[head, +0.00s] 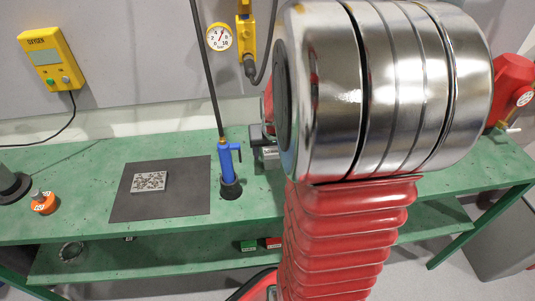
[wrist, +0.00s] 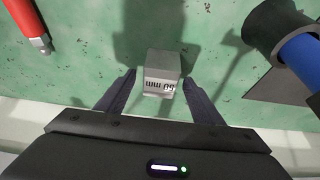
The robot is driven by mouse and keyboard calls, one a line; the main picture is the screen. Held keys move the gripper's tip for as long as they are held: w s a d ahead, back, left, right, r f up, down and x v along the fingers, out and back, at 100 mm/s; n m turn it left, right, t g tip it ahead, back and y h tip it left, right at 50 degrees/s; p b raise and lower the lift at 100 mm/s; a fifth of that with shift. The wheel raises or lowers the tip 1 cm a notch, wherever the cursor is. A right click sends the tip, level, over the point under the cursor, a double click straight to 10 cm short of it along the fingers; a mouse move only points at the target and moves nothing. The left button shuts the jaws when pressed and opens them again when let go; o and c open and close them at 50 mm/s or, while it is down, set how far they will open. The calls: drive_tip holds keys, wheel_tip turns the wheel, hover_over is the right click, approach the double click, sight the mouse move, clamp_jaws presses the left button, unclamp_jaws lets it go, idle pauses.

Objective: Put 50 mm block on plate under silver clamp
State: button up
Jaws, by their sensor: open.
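A grey block (wrist: 161,70) stands on the green bench in the wrist view. My gripper (wrist: 159,80) is open, with one finger on each side of the block's near end. I cannot tell whether the fingers touch it. In the head view my arm hides the block and most of the gripper. I cannot make out a silver clamp or its plate in either view.
A blue upright tool (head: 229,165) on a black foot stands on the green bench (head: 85,180). An orange knob (head: 43,203) is at far left. A red handle (wrist: 30,20) lies at the wrist view's upper left.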

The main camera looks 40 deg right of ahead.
sight(271, 151)
drive_tip(key=shift+w+d+f, duration=0.1)
drive_tip(key=shift+w+f, duration=0.1)
drive_tip(key=shift+f, duration=0.25)
drive_tip(key=shift+c, duration=0.5)
clamp_jaws()
idle(0.3)
drive_tip(key=shift+r, duration=0.1)
wheel_tip(271, 151, up, 10)
drive_tip(key=shift+f, duration=0.1)
idle(0.4)
idle(0.5)
